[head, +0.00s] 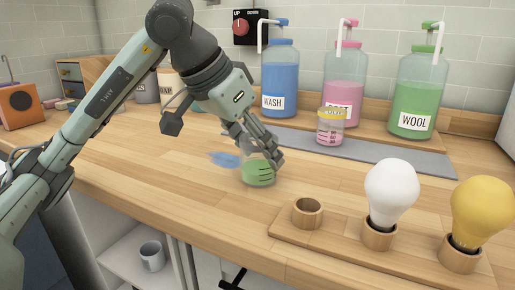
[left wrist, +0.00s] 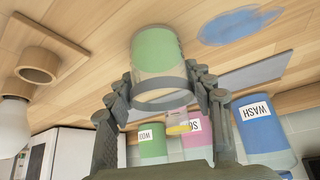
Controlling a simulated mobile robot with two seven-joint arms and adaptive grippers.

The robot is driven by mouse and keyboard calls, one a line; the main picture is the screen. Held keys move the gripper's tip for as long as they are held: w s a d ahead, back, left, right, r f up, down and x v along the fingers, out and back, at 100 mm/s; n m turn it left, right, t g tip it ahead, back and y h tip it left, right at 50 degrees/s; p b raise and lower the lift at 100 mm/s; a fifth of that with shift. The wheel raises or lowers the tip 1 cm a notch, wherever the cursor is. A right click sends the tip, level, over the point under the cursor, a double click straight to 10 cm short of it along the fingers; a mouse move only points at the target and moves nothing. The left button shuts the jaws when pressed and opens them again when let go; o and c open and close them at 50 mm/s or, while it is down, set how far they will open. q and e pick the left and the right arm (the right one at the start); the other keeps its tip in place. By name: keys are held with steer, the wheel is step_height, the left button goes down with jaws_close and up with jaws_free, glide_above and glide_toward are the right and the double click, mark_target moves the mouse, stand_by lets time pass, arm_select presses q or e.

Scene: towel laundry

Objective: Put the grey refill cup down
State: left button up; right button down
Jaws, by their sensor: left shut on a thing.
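The grey refill cup (head: 258,174) is a clear cup with green liquid and dark level marks. Its grey rim and green contents also show in the left wrist view (left wrist: 157,52). My left gripper (head: 262,148) is shut around the cup's upper part, one finger on each side. The cup is upright, at or just above the wooden counter (head: 160,160); I cannot tell if its base touches. My right gripper is not in view.
A blue puddle (head: 224,159) lies just left of the cup. A yellow-rimmed cup (head: 331,126) with pink liquid stands on the grey mat (head: 400,160) before the WASH, pink and WOOL dispensers (head: 415,95). A wooden holder (head: 307,213) with two bulbs is front right.

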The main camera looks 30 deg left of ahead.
arm_select(q)
steer(key=shift+f, duration=0.1)
steer(key=o, duration=1.1)
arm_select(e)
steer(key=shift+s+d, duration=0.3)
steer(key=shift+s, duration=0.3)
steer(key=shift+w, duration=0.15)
arm_select(q)
steer(key=shift+r, duration=0.2)
steer(key=shift+p+v, duration=0.7)
steer(key=shift+v, duration=5.3)
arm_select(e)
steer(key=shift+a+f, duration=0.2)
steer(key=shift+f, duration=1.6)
